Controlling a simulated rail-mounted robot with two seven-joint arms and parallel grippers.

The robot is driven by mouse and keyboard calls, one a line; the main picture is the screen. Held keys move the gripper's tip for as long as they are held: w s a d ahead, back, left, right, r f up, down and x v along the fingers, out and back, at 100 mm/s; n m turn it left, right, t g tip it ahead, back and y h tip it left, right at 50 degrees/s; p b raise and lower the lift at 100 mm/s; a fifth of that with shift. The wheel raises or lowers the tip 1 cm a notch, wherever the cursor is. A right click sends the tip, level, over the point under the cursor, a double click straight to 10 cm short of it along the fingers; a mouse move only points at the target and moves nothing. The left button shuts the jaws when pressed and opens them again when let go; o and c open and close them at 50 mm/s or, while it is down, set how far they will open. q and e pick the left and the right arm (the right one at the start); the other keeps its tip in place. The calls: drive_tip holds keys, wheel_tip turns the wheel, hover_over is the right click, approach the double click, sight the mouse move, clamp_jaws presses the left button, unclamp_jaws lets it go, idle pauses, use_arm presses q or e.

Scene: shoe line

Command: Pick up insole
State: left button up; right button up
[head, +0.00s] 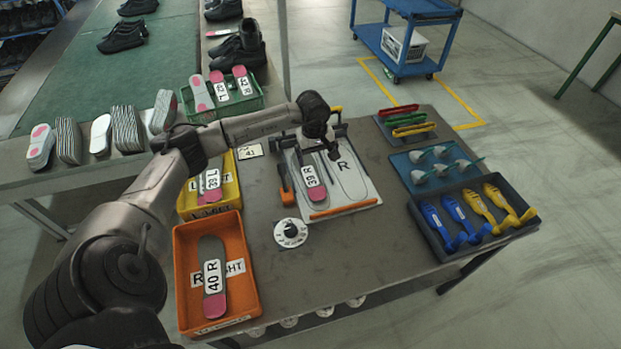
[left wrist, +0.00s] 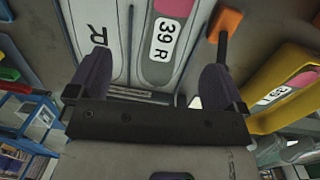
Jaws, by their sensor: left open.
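An insole (head: 313,180) labelled 39 R, grey with a pink heel, lies on the white board (head: 345,206) marked R. In the left wrist view the insole (left wrist: 165,38) shows its label and pink end between my spread fingers. My left gripper (head: 329,148) is over the far end of the board; its open fingers (left wrist: 157,70) hold nothing. The far part of the insole is partly hidden by the gripper. A 40 R insole (head: 212,255) lies in the orange tray (head: 179,285), and a 39 L insole (head: 210,183) lies in the yellow tray (head: 236,185).
A green crate (head: 250,104) holds several insoles. Bare table shows right of the dial.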

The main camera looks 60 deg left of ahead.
use_arm(q)
drive_tip(key=a, duration=0.2)
drive_tip(key=b, duration=0.1)
hover_over(312, 182)
drive_tip(key=shift+g+y, duration=0.3)
drive_tip(key=shift+y, duration=0.1)
drive_tip(key=f, duration=0.7)
drive_tip(key=shift+s+d, duration=0.1)
drive_tip(key=shift+s, duration=0.15)
drive_tip(key=shift+w+f+b, duration=0.15)
drive_tip(key=shift+f+b, duration=0.25)
drive_tip(key=shift+f, duration=1.15)
drive_tip(key=shift+w+f+b, duration=0.1)
drive_tip(key=shift+f+b, duration=0.3)
drive_tip(key=shift+f, duration=1.1)
drive_tip(key=c, duration=1)
drive_tip(key=shift+r, duration=0.1)
